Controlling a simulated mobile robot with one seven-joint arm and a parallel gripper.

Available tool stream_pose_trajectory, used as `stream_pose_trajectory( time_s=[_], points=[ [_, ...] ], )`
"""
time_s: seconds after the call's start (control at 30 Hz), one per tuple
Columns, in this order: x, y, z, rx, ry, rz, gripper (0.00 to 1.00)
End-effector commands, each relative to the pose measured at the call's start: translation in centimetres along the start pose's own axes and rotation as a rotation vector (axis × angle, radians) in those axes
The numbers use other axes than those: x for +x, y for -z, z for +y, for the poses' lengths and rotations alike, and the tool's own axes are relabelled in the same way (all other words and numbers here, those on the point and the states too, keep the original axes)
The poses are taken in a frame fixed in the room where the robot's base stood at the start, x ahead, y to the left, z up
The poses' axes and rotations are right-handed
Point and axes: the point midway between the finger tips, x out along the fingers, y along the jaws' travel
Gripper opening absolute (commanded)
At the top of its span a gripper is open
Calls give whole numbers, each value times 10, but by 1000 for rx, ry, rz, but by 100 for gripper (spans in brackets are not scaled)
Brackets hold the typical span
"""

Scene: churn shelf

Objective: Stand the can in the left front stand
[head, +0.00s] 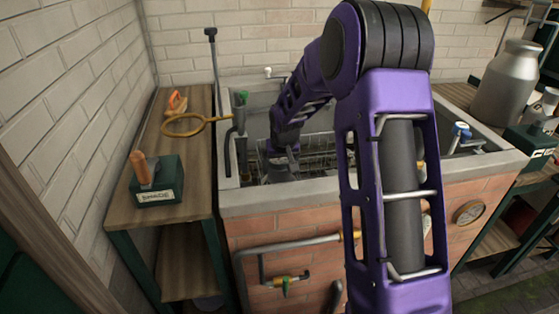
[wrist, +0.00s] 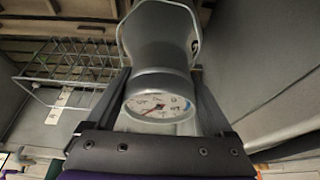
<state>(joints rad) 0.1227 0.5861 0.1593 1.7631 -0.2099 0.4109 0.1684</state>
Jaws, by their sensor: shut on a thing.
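In the wrist view a grey metal can (wrist: 160,40) with a round dial (wrist: 158,107) on its near end sits between the fingers of my gripper (wrist: 162,85). The gripper is shut on the can's narrow dial end, and the wider body extends away beyond the fingertips. In the head view my gripper (head: 281,160) is down inside the brick-walled trough, and the can in it is mostly hidden. A wire rack (wrist: 75,62) shows left of the can in the wrist view and around my gripper in the head view (head: 318,150). I cannot tell which part is the left front stand.
The trough's pale rim (head: 300,197) surrounds my gripper. A wooden bench (head: 165,214) on the left holds a green labelled block (head: 160,187) and a yellow ring tool (head: 184,125). A large milk can (head: 506,85) stands at right. A green labelled box (head: 528,139) is near it.

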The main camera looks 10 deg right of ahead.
Motion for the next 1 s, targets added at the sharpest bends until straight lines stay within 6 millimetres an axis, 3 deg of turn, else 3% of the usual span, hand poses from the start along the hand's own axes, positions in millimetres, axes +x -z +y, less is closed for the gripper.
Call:
stream_pose_trajectory(
  time_s=[0.1,0.5,0.53,0.6,0.87,1.0],
  points=[
    [9,-2,0,-2,0,7,0],
    [13,-3,0,-1,0,9,0],
    [14,-6,0,-1,0,0,92],
    [14,-6,0,-1,0,0,100],
    [11,-4,0,0,0,1,100],
    [-6,-3,0,1,0,3,100]
  ],
)
